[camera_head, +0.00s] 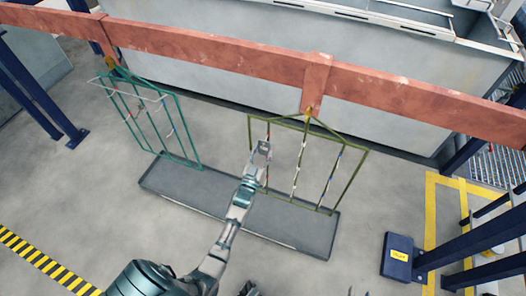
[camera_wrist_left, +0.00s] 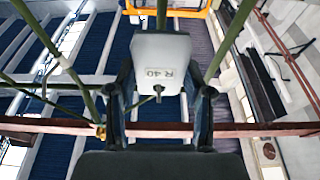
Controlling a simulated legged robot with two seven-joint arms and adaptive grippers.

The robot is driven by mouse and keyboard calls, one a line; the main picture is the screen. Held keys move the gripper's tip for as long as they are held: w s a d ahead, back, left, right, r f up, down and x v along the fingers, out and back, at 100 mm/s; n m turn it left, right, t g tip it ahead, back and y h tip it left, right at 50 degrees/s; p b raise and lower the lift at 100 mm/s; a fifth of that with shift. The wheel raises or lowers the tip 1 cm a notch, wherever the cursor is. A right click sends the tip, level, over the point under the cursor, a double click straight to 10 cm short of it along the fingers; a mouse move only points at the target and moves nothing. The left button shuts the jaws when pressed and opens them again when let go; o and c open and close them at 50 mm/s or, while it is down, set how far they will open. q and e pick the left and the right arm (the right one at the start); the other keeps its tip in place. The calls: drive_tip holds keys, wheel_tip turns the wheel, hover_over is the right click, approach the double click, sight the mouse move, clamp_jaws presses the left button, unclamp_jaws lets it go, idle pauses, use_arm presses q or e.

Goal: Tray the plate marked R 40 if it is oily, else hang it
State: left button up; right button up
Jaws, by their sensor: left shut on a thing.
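My left gripper (camera_head: 262,152) is shut on a pale plate (camera_wrist_left: 160,72) marked R 40, which sits between its two fingers in the left wrist view. The plate's visible face looks even grey-white, with no clear oily patch. A small dark hook-like tip (camera_wrist_left: 158,91) shows in front of its lower part. In the head view the gripper is at the left part of the olive rack (camera_head: 358,165); whether the plate touches the rack cannot be told. Dark pieces at the bottom edge of the head view may be my right gripper; its state is unclear.
A teal rack (camera_head: 180,110) hangs left of the olive one, both from a red beam (camera_head: 220,55). A long grey tray (camera_head: 215,199) lies on the floor below them. A dark blue box with a yellow label (camera_head: 397,258) stands at the right. Floor in front is mostly clear.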

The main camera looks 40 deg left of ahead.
use_arm(q)
drive_tip(key=shift+w, duration=0.1)
idle(0.3)
drive_tip(key=shift+w+f, duration=0.15)
drive_tip(key=shift+f, duration=0.15)
drive_tip(key=o, duration=1.4)
drive_tip(key=shift+c, duration=0.2)
drive_tip(key=v, duration=1.2)
